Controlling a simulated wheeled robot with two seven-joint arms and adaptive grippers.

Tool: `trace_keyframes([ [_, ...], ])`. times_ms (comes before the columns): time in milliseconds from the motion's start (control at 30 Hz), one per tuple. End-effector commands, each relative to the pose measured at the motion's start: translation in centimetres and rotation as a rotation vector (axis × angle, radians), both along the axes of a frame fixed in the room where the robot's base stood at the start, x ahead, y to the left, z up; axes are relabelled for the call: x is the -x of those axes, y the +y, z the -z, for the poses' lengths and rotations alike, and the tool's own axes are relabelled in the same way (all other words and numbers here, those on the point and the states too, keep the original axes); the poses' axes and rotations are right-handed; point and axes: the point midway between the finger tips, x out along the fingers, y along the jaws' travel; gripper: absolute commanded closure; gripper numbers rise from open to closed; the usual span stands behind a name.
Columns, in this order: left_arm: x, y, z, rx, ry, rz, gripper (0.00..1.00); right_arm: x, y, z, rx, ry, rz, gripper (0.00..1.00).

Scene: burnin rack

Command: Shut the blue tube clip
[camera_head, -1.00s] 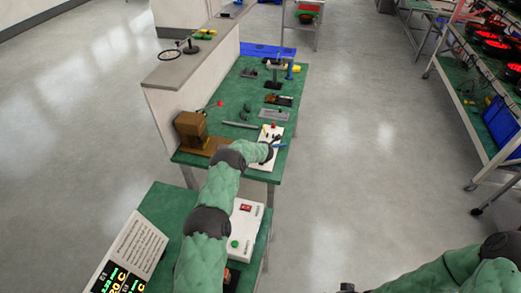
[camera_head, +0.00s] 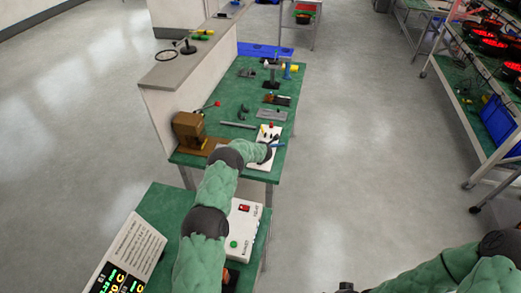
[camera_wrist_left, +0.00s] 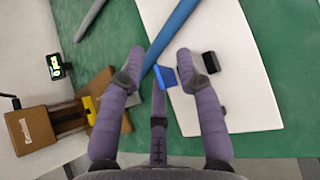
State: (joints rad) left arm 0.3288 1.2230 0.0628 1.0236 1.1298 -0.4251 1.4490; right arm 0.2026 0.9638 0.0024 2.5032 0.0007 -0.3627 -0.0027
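The blue clip (camera_wrist_left: 164,78) shows in the left wrist view, near the lower end of a blue-grey tube (camera_wrist_left: 180,32) that lies across a white board (camera_wrist_left: 236,95). My left gripper (camera_wrist_left: 156,70) is open. Its two purple-grey fingers stand either side of the clip, with a gap on the left. Whether a finger touches the clip, I cannot tell. In the head view the white board (camera_head: 265,160) lies on the far green bench, with my left wrist at its near part.
A brown device (camera_wrist_left: 45,127) stands left of the board in the left wrist view, close to the left finger. A black block (camera_wrist_left: 210,62) sits on the board near the right finger. The near bench carries a white box (camera_head: 243,231) with buttons.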

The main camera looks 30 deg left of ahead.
Motion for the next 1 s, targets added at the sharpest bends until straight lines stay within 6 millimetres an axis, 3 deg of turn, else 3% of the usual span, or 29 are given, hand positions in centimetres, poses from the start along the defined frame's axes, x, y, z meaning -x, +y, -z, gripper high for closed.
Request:
trace_keyframes([
  [700, 5.4, -3.5, -5.8, 0.001, -0.002, 0.001, 0.65, 0.0, 0.0, 0.0, 0.000, 0.000, 0.000, 0.46],
  [1000, 7.0, -4.6, -7.4, 0.001, -0.001, 0.001, 0.65, 0.0, 0.0, 0.0, 0.000, 0.000, 0.000, 0.46],
])
